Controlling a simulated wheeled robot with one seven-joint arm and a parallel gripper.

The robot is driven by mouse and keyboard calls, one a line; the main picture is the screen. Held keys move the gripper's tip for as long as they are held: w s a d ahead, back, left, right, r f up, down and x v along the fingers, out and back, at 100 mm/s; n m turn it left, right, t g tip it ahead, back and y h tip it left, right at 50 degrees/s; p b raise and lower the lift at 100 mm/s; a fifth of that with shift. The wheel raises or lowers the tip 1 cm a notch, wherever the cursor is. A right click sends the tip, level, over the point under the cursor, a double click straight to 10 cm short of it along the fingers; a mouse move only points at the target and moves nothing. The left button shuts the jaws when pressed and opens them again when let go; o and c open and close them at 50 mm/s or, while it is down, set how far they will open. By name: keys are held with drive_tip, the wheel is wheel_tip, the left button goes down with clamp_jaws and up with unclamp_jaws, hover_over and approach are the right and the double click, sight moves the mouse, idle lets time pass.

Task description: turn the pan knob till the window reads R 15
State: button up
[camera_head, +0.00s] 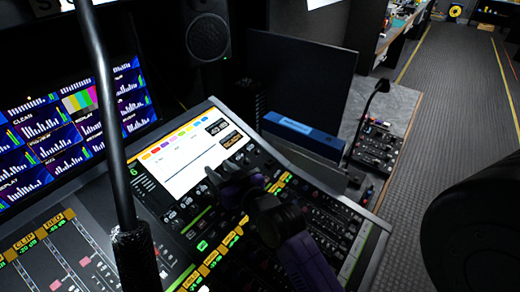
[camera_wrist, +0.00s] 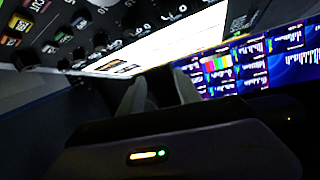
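My gripper (camera_head: 222,178) is over the sound console (camera_head: 365,232), beside the lower right part of its lit screen (camera_head: 185,160). In the wrist view its two pale fingers (camera_wrist: 160,88) are apart, with a dark gap and nothing visible held between them. Two small readout windows, a white one (camera_head: 215,127) and an orange one (camera_head: 231,139), sit at the screen's right; their text is too small to read surely. Several knobs (camera_wrist: 80,55) show at the upper left of the wrist view. I cannot tell which is the pan knob; my gripper and arm cover part of that area.
A monitor wall (camera_head: 65,140) stands behind the console at left, with a speaker (camera_head: 208,38) above. A dark thin pole (camera_head: 110,110) crosses the left side. A blue box (camera_head: 305,138) and a small panel (camera_head: 378,145) lie right. Floor (camera_head: 450,90) is clear at right.

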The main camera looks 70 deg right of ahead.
drive_tip(key=shift+n+g+y, duration=0.3)
drive_tip(key=shift+g, duration=0.4)
drive_tip(key=w+d, duration=0.1)
drive_tip(key=d, duration=0.2)
drive_tip(key=w+d+r, duration=0.1)
drive_tip(key=d, duration=0.3)
drive_tip(key=w+d, duration=0.1)
drive_tip(key=d, duration=0.2)
drive_tip(key=shift+w+d+r, duration=0.25)
drive_tip(key=shift+w+r, duration=0.05)
drive_tip(key=shift+w, duration=0.1)
drive_tip(key=d, duration=0.2)
drive_tip(key=d+n+g+y, duration=0.1)
drive_tip(key=d, duration=0.2)
drive_tip(key=d+r+g+y, duration=0.1)
drive_tip(key=d, duration=0.2)
drive_tip(key=shift+s+b, duration=0.35)
drive_tip(key=s+d+n+g+y, duration=0.2)
drive_tip(key=s+d+g, duration=0.1)
drive_tip(key=n+g+y+b, duration=0.1)
drive_tip(key=n+g+y, duration=0.1)
drive_tip(key=g+y, duration=0.1)
approach(259, 151)
drive_tip(key=f, duration=0.1)
drive_tip(key=shift+b+x, duration=0.75)
drive_tip(key=shift+x, duration=2.95)
drive_tip(key=shift+w, duration=0.2)
drive_tip(key=shift+r, duration=0.1)
clamp_jaws()
